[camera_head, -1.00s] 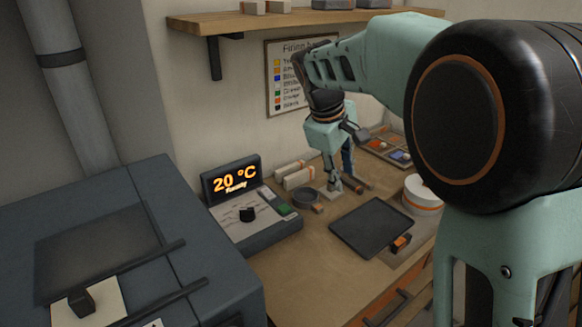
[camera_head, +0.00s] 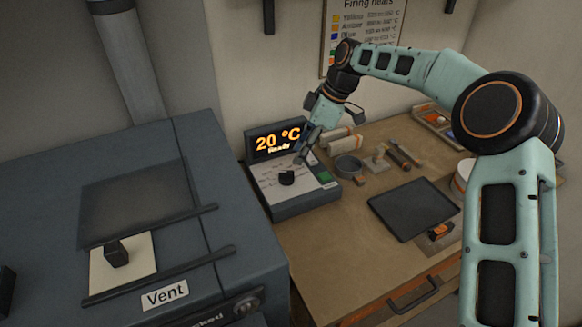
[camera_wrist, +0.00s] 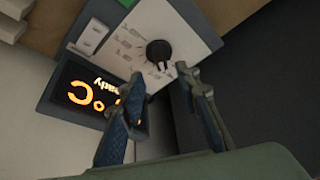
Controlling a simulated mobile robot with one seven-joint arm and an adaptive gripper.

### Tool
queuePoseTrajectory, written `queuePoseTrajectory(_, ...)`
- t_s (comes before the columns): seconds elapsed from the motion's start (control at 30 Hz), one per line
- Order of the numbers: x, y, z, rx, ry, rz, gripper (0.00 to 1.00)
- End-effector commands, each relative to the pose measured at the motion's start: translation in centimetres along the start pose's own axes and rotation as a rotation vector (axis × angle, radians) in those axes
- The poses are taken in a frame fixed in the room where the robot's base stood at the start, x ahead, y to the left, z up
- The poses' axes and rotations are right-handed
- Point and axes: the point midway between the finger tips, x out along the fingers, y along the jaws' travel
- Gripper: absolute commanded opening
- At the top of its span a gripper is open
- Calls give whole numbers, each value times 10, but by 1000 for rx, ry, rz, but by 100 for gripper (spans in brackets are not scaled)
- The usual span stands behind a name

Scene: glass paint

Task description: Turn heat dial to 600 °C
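The heat dial is a black knob (camera_head: 287,178) on the light sloping face of the control box (camera_head: 306,203). My gripper (camera_head: 301,155) is above the control box, just over and beside the knob. In the wrist view my gripper (camera_wrist: 160,72) has its two fingers spread with nothing between them, and they appear apart from the knob.
A grey kiln (camera_head: 150,215) with a "Vent" label and a black-knobbed slider stands at the left. A dark tray (camera_head: 414,208) lies on the wooden bench, right of the box. A green button (camera_head: 325,177) is on the box.

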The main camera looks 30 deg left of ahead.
Motion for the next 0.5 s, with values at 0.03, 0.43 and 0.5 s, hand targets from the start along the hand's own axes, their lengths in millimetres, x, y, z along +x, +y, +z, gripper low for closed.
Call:
queuePoseTrajectory(0.03, 11, -1, 0, 1, -1, -5, 30)
queuePoseTrajectory(0.43, 72, 0, 0, 0, -3, -1, 30)
queuePoseTrajectory(0.5, 76, 0, 0, 1, -3, -1, 30)
